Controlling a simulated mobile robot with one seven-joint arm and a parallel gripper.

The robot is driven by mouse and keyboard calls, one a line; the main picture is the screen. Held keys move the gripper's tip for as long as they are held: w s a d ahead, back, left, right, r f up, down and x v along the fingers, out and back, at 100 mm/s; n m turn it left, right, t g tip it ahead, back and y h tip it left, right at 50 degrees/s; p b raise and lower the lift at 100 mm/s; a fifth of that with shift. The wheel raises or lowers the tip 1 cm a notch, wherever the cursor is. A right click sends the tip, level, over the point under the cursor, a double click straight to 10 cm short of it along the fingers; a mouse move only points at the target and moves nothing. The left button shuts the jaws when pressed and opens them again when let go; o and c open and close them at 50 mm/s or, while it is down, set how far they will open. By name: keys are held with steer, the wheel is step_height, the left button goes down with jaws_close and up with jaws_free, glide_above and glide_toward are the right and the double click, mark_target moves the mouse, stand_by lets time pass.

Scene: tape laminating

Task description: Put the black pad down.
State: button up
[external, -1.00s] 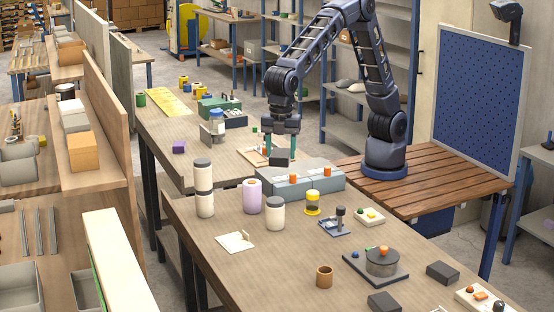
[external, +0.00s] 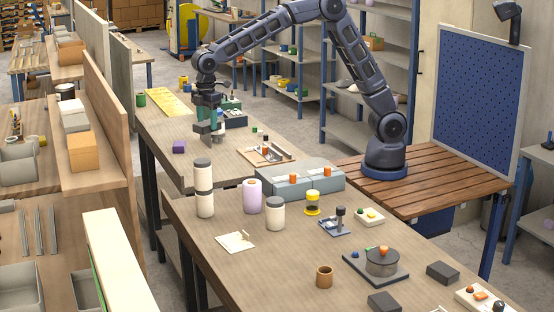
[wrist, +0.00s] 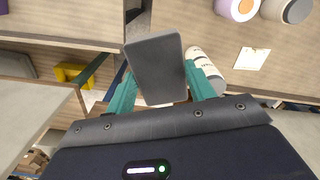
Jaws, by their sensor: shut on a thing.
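The black pad (wrist: 156,62) is a flat dark rectangular block. In the wrist view it sits between the two teal fingers of my gripper (wrist: 161,76), which is shut on it. In the external view my gripper (external: 209,124) hangs over the left part of the far workbench (external: 228,161). The pad is hard to make out there against the dark gripper. I cannot tell its exact height above the bench.
A grey stand (external: 218,137) is right beside my gripper, partly hidden. A wooden tray (external: 268,154) lies to the right. Bare bench top lies in front.

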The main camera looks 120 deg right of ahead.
steer(key=s+d+m, duration=0.2)
steer(key=d, duration=1.1)
steer(key=s+d+m, duration=0.2)
steer(key=d, duration=1.1)
steer(key=f, duration=2.5)
steer(key=shift+s+d+f, duration=0.1)
steer(key=shift+s, duration=0.25)
steer(key=shift+f, duration=0.15)
steer(key=o, duration=0.9)
steer(key=shift+o, duration=0.2)
